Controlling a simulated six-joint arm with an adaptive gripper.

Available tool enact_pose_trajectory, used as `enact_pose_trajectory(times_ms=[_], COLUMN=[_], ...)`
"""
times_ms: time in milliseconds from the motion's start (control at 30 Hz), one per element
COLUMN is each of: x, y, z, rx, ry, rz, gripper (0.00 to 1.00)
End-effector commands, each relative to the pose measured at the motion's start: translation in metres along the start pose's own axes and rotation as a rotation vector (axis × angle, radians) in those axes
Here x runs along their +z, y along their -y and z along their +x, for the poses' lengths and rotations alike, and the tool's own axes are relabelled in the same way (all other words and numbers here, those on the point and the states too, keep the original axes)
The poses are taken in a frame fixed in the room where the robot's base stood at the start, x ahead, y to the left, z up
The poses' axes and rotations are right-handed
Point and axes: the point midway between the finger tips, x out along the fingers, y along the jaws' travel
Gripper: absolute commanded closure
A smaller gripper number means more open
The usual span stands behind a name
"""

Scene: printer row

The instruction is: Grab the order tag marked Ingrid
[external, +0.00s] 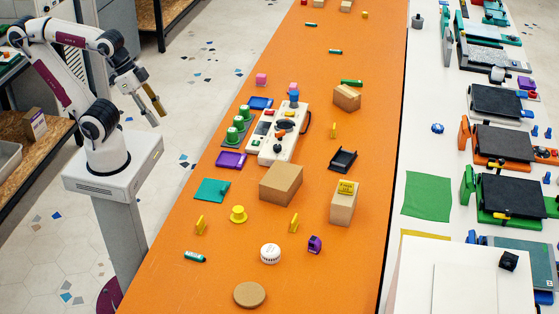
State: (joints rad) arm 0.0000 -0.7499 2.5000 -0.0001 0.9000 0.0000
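My gripper (156,113) hangs in the air at the left, beyond the left edge of the orange table, far from the things on it. Its two fingers look apart, with nothing visible between them. Three small yellow upright tags stand on the table: one at the front left (200,224), one near the front middle (294,222) and one farther back at the right (334,130). Any names on them are too small to read, so I cannot tell which is marked Ingrid. A cardboard box (343,205) carries a yellow label (347,187) with dark lettering that I cannot read clearly.
A larger cardboard box (281,184) stands between the tags. A yellow hat-shaped piece (238,214), white round tin (270,253), purple piece (315,244) and green marker (195,257) surround the front tags. A black tray (343,160) and white machine (278,132) stand farther back.

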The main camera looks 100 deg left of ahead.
Motion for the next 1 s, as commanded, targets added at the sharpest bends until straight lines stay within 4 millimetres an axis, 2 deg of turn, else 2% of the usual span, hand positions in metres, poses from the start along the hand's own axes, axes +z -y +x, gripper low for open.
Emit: enact_pose_trajectory(times_ms=[267, 467, 567, 1000], x=[-0.002, -0.021, -0.04, -0.15], y=[-0.002, -0.018, -0.036, -0.132], z=[0.0, 0.004, 0.008, 0.026], rx=[0.005, 0.058, 0.11, 0.368], ry=[-0.003, -0.032, -0.06, -0.217], rz=[0.0, -0.01, -0.024, -0.191], gripper=[0.68, 0.68, 0.68, 0.68])
